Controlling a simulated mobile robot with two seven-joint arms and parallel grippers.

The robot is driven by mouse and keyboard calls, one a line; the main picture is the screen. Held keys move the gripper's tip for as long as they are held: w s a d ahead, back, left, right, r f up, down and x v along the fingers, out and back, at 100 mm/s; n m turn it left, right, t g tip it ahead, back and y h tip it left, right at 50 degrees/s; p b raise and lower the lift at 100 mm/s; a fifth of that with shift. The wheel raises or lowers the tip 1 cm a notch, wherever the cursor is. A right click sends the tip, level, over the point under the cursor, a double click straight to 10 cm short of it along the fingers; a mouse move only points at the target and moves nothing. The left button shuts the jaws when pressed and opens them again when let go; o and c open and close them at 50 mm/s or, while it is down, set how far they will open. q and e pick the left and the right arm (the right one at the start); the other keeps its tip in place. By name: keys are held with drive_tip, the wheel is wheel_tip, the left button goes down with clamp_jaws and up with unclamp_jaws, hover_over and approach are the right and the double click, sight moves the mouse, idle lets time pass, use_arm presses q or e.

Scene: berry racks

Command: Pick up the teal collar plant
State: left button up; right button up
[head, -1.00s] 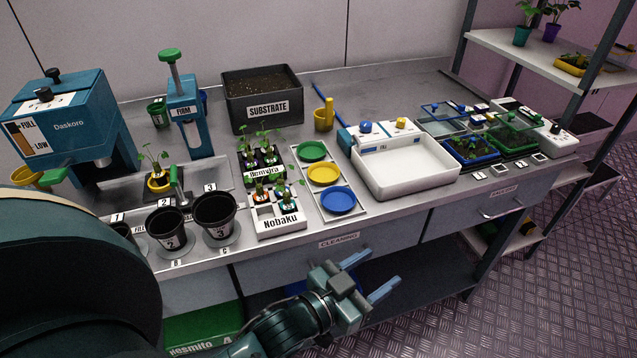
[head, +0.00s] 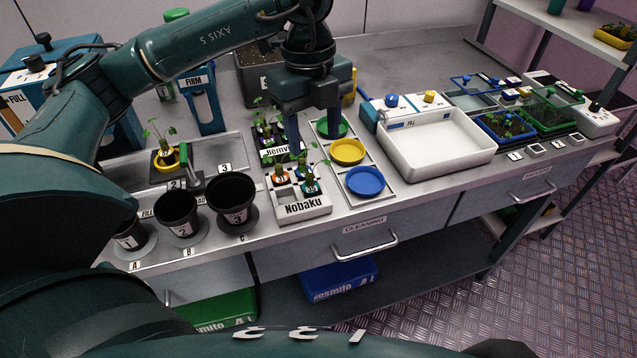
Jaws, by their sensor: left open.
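The teal collar plant (head: 310,187) stands in the front right of the white Nobaku tray (head: 306,208), its leaves partly behind my gripper. A plant with an orange collar (head: 281,177) stands to its left in the same tray. My left gripper (head: 313,143) is open and points down, its fingers above and just behind the plants. Nothing shows between its fingers except leaves near the tips; I cannot tell whether they touch. My right gripper is not in view.
The dark Bemvira tray (head: 268,158) with plants is right behind. Green, yellow (head: 347,151) and blue dishes (head: 365,182) lie to the right. Black numbered pots (head: 231,200) stand to the left. A white basin (head: 436,143) is farther right.

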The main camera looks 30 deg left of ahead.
use_arm(q)
drive_tip(key=a, duration=0.2)
drive_tip(key=n, duration=0.1)
hover_over(309, 176)
drive_tip(key=shift+y, duration=0.4)
drive_tip(key=f, duration=0.6)
drive_tip(key=shift+s, duration=0.35)
drive_tip(key=f, duration=0.1)
drive_tip(key=f+p, duration=0.1)
drive_tip(key=f, duration=0.3)
drive_tip(key=shift+w+f+p, duration=0.25)
drive_tip(key=shift+w+p, duration=0.05)
drive_tip(key=shift+w, duration=0.1)
drive_tip(key=shift+f, duration=0.35)
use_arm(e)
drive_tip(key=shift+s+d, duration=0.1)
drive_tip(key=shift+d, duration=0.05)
